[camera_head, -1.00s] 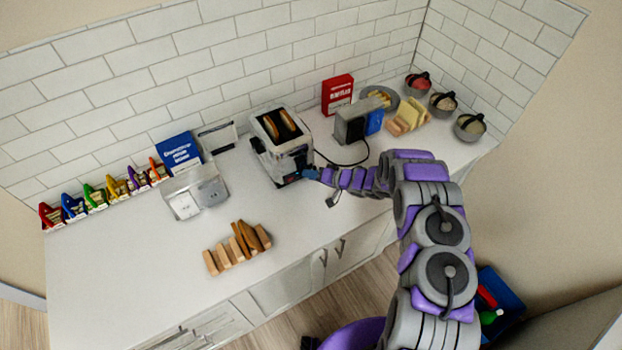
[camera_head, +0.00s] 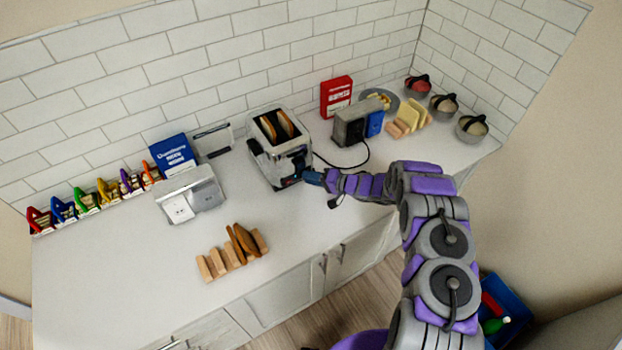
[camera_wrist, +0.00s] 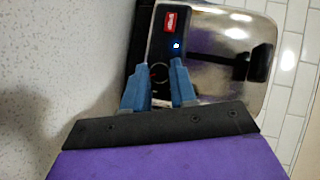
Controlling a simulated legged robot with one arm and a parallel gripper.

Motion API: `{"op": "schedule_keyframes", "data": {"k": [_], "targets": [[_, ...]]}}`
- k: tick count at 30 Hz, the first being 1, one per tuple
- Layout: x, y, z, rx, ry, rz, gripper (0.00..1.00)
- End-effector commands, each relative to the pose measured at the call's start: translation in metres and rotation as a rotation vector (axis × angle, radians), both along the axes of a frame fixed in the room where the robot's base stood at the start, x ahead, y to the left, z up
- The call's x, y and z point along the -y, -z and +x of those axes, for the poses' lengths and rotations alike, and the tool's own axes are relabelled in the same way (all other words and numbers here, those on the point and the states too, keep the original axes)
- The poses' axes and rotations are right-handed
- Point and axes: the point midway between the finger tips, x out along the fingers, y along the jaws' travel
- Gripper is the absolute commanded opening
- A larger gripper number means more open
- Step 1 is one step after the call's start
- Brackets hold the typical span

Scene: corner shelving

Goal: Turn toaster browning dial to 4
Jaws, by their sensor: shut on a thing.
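The chrome toaster (camera_head: 278,163) stands on the counter with bread slices (camera_head: 276,126) in its slots. My gripper (camera_head: 309,177) is at the lower part of its near right end. In the wrist view, the shiny toaster end (camera_wrist: 225,40) carries a dark control panel with a red label (camera_wrist: 171,21) and a small blue light. The round dark browning dial (camera_wrist: 158,74) sits low on that panel. My gripper's blue fingers (camera_wrist: 160,82) stand on both sides of it, shut on it. The dial's marks and setting are too small and partly hidden to read.
A grey-and-blue appliance (camera_head: 358,124) with a cord stands right of the toaster. A red box (camera_head: 336,97) is behind. A wooden rack (camera_head: 232,255) is on the front counter, and a white double-socket unit (camera_head: 192,195) stands left. Counter between rack and toaster is clear.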

Motion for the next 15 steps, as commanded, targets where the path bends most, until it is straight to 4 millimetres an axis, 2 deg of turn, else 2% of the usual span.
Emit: {"op": "schedule_keyframes", "data": {"k": [3,4,6,15], "targets": [[0.0033,0.0000,0.0028,0.001,0.011,-0.002,0.00],[0.0033,0.0001,0.0029,0.001,0.011,-0.002,0.28],[0.0031,0.0002,0.0025,0.001,0.010,-0.002,0.35],[0.0013,-0.0010,-0.0008,0.002,0.005,-0.002,0.37]]}}
